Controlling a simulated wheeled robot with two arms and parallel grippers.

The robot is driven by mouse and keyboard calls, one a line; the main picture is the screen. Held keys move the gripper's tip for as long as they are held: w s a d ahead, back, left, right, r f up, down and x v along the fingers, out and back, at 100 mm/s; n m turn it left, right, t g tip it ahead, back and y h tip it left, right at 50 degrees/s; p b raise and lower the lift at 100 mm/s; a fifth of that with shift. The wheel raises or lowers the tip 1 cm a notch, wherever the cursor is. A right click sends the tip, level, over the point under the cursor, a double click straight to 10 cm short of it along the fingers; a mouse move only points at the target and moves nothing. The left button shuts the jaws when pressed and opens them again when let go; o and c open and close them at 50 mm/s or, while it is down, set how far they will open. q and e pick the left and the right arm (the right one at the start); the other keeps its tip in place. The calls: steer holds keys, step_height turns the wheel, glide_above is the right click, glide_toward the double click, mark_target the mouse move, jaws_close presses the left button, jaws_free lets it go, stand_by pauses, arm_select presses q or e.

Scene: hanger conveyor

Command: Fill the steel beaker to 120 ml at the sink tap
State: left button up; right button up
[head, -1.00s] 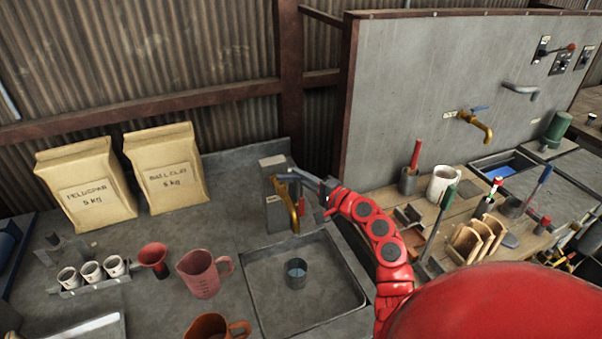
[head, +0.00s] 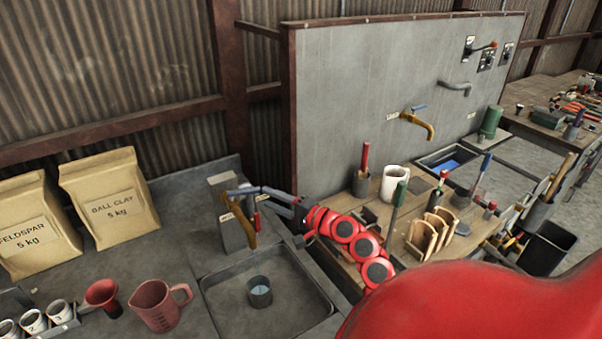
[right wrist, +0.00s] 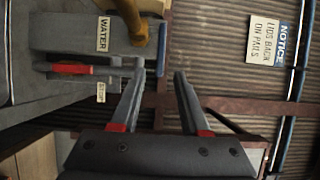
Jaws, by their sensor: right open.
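The steel beaker (head: 260,292) stands upright in the sink basin (head: 316,298), below the brass tap (head: 247,230). Liquid shows inside it, but I cannot read its level. I see no clear stream from the spout. The tap has a blue lever (head: 240,190) on top. My right gripper (head: 268,193) is at the tap by this lever. In the right wrist view its fingers (right wrist: 158,74) are apart, with the blue lever (right wrist: 162,42) between or just beyond the tips. I cannot tell if they touch. My left gripper is out of view.
A pink measuring jug (head: 158,306) and red funnel (head: 102,296) stand left of the sink. Paper sacks (head: 108,197) stand behind. A bench with a white mug (head: 394,182) and wooden rack (head: 430,236) lies right of my arm. A grey WATER post (right wrist: 80,31) supports the tap.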

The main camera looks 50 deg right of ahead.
steer(key=b+v, duration=0.2)
steer(key=v, duration=0.8)
steer(key=shift+s, duration=0.3)
stand_by(1.6)
